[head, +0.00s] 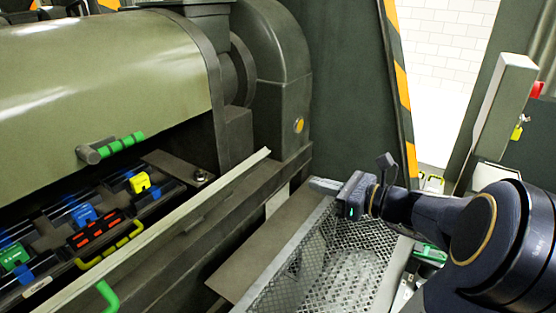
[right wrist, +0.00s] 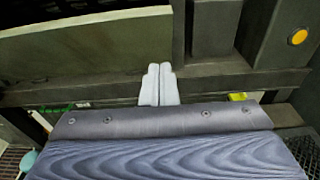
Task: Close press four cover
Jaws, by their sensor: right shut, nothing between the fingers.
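The press cover (head: 110,75) is a large olive-green curved shell at the upper left of the head view. A green-gripped handle (head: 121,144) sticks out from its lower edge. The cover is raised, and the press inside shows below it. My right gripper (head: 324,186) is right of the cover and well apart from it, above the mesh tray. Its two pale fingers also show in the right wrist view (right wrist: 159,86), pressed together with nothing between them. An olive panel, probably the cover, spans the top left of that view (right wrist: 90,52). My left gripper is out of view.
Inside the press are blue, yellow, green and red-marked parts (head: 95,233). A long metal rail (head: 190,217) runs in front. A mesh-walled tray (head: 345,265) lies below my right arm. A dark housing with a yellow button (head: 299,125) stands behind. A green handle (head: 107,296) is at lower left.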

